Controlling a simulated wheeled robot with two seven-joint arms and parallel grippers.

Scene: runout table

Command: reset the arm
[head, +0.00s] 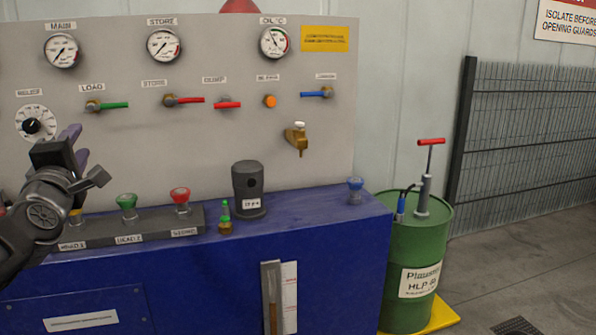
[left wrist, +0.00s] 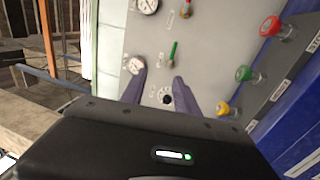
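My left arm comes in from the left edge of the head view. Its gripper (head: 78,146) is in front of the grey gauge panel (head: 230,130), just right of the relief dial (head: 36,124). In the left wrist view the two purple fingers of the left gripper (left wrist: 159,82) stand apart with panel showing between them. Nothing is held between them. The black knob (left wrist: 167,99) shows beyond the gap. I cannot tell exactly how far the fingertips are from the panel. My right gripper is in neither view.
Green (head: 127,203) and red (head: 180,198) knobs stand on a dark strip on the blue bench (head: 330,240), below and right of the gripper. A green drum (head: 418,260) is at the right.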

